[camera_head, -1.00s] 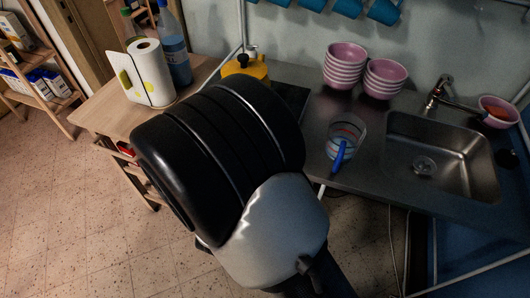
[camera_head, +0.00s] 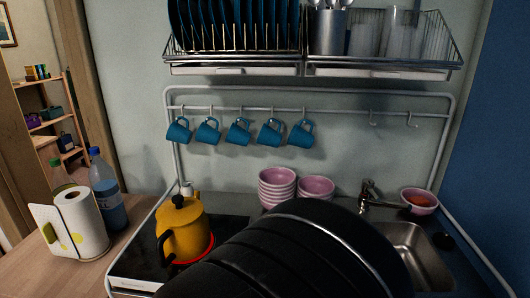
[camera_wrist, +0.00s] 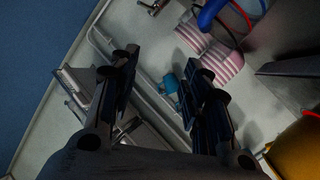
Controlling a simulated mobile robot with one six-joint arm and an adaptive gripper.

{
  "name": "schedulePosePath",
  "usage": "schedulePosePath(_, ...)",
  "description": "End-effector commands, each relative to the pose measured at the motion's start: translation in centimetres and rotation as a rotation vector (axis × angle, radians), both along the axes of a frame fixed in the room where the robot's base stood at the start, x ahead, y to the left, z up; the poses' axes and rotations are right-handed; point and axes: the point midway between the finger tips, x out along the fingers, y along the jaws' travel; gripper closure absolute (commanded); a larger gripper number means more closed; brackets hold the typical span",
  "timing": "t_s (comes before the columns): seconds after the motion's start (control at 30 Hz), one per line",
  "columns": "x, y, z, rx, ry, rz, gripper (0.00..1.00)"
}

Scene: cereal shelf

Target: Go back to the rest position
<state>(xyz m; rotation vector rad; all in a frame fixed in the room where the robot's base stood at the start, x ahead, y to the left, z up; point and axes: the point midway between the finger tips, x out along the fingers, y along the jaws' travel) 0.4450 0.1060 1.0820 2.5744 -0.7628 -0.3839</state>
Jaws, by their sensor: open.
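My gripper (camera_wrist: 160,72) shows in the wrist view with its two dark fingers spread apart and nothing held between them. Beyond the fingers are a blue mug (camera_wrist: 169,84) and the pink striped bowls (camera_wrist: 212,55), apart from the fingers. A blue handle (camera_wrist: 209,12) shows at the top edge. In the head view, my dark arm fills the lower middle and hides part of the counter; my gripper does not show there.
A yellow kettle (camera_head: 181,228) stands on the hob. Pink bowls (camera_head: 277,187) stand behind my arm, left of the sink (camera_head: 412,250). Several blue mugs (camera_head: 239,132) hang from a rail under a dish rack (camera_head: 310,66). A paper towel roll (camera_head: 82,222) and a bottle (camera_head: 107,198) stand left.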

Motion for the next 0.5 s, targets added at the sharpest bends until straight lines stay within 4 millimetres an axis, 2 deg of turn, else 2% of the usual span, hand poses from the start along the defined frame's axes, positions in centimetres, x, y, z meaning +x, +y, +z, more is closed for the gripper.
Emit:
schedulePosePath(0.03, -1.1, -4.1, 1.1, -0.004, 0.076, -0.117, 0.56)
schedulePosePath(0.1, -3.3, -8.7, 1.6, -0.003, 0.221, -0.250, 0.56)
schedulePosePath(0.2, -7.4, -13.5, 1.6, 0.052, 0.438, -0.380, 0.56)
schedulePosePath(0.33, -13.0, -16.7, 0.9, 0.200, 0.698, -0.432, 0.56)
schedulePosePath(0.4, -15.5, -17.0, 0.5, 0.301, 0.808, -0.404, 0.56)
schedulePosePath(0.5, -18.4, -16.3, 0.2, 0.453, 0.915, -0.301, 0.56)
